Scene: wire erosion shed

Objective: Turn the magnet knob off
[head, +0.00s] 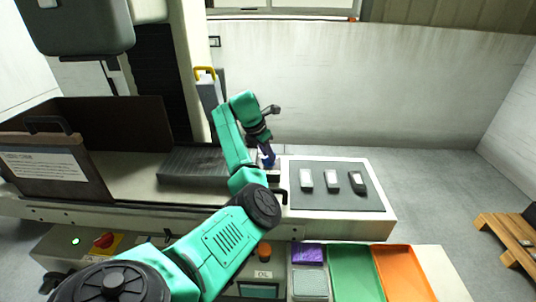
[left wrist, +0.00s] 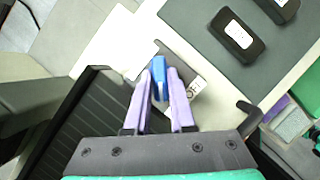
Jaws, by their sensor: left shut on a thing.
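The blue knob (left wrist: 158,70) is between the purple fingertips of my left gripper (left wrist: 159,84) in the left wrist view, and the fingers are shut on it. In the head view my left gripper (head: 266,155) reaches down at the right end of the dark ribbed magnet plate (head: 193,167), and the fingers mostly hide the knob. The ribbed plate also shows in the left wrist view (left wrist: 82,125). My right gripper is not in view.
A dark mat (head: 325,203) with three small devices lies right of my left gripper. A red switch (head: 104,240) is on the front panel. A dark open door (head: 42,165) stands at left.

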